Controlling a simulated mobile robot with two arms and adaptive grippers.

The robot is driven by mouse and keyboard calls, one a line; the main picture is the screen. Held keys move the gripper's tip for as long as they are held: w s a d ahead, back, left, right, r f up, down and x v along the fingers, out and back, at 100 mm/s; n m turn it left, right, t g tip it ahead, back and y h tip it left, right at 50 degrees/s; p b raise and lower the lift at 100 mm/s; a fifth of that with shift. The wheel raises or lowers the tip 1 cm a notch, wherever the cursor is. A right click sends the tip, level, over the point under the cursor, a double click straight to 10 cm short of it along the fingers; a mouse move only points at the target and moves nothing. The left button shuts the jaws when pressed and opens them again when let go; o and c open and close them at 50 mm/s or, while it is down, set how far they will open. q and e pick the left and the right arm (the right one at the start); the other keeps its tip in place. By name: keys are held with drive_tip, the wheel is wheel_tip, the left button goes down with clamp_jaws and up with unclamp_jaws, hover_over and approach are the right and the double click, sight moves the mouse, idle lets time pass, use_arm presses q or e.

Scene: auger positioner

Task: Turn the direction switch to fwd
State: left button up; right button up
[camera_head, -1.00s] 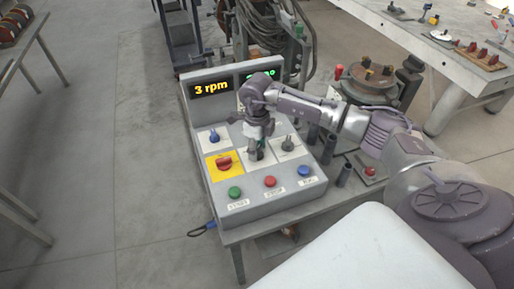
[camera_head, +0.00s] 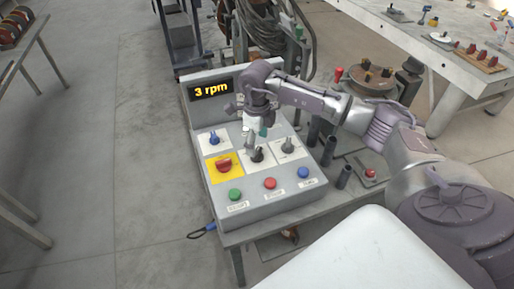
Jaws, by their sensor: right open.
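The grey control box (camera_head: 203,188) stands on a bench in the middle of the view. A black knob (camera_head: 258,155) sits on a white plate at its centre, just in front of my right gripper's tips. The labels are too small to read, so I cannot tell for sure which knob is the direction switch or where it points. My right gripper (camera_head: 255,142) points down over the panel, open, close behind and above the black knob; I cannot tell if it touches. My left gripper is not in view.
The box also has a blue knob (camera_head: 213,138), a grey knob (camera_head: 288,146), a red knob on yellow (camera_head: 224,164), and green (camera_head: 235,194), red (camera_head: 270,183) and blue (camera_head: 303,172) buttons. A display (camera_head: 211,89) reads 3 rpm. Dark upright tubes (camera_head: 328,151) stand right of the box.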

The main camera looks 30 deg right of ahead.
sight(257, 151)
wheel_tip(257, 151, up, 8)
idle(0.7)
